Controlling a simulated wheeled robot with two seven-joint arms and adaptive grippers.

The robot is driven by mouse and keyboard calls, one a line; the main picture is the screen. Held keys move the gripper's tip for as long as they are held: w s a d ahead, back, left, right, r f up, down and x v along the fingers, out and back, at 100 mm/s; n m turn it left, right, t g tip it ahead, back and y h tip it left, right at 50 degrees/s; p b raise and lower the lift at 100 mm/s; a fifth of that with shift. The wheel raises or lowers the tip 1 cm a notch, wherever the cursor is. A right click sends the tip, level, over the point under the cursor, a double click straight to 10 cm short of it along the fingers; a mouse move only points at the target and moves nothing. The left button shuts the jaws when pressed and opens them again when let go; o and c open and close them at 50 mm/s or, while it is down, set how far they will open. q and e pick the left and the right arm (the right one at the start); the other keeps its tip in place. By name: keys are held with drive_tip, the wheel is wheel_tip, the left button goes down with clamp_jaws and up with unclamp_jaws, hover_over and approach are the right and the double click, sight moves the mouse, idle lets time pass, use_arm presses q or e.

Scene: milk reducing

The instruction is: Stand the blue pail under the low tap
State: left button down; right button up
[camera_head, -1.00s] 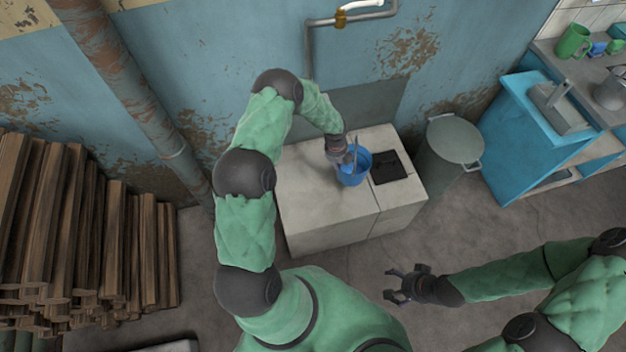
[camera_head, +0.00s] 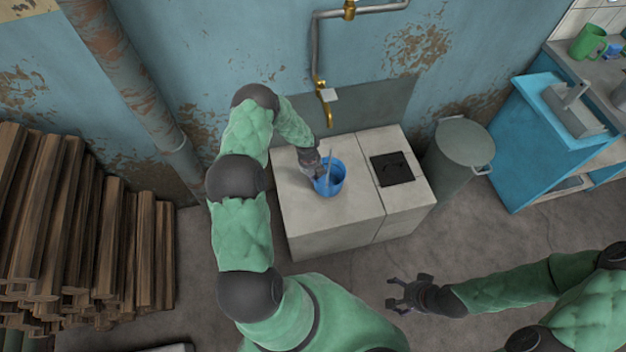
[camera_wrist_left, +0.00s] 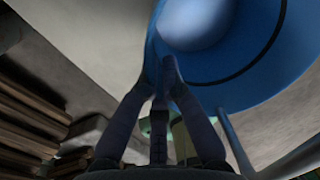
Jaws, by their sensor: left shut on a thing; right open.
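The blue pail (camera_head: 333,187) is over the left part of the pale block (camera_head: 300,215), its open top facing up in the head view. I cannot tell whether its base touches the block. My left gripper (camera_head: 318,172) is shut on the pail's upper left side; in the left wrist view the fingers (camera_wrist_left: 165,75) meet at the blue pail wall (camera_wrist_left: 260,60). A low brass tap (camera_head: 326,108) hangs from the wall pipe, behind the pail in the head view. My right gripper (camera_head: 398,295) is open and empty, over the floor at the front right.
A black square plate (camera_head: 392,168) lies on the block's right part. A lidded grey bin (camera_head: 463,145) stands to its right, then a blue sink cabinet (camera_head: 520,140). Stacked wood (camera_head: 80,225) fills the left. Another brass fitting (camera_head: 349,10) sits higher on the pipe.

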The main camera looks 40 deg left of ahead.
use_arm(q)
drive_tip(key=shift+f, duration=0.65)
drive_tip(key=shift+f+b, duration=0.2)
drive_tip(key=shift+b, duration=0.1)
drive_tip(key=c, duration=1.4)
unclamp_jaws()
drive_tip(key=shift+r, duration=0.1)
drive_tip(key=r+p, duration=0.1)
drive_tip(key=r, duration=0.3)
drive_tip(key=r+p, duration=0.2)
drive_tip(key=r, duration=0.2)
drive_tip(key=s+r+p, duration=0.1)
drive_tip(key=r+p, duration=0.1)
drive_tip(key=r, duration=0.2)
drive_tip(key=shift+a+r, duration=0.1)
drive_tip(key=shift+a, duration=0.3)
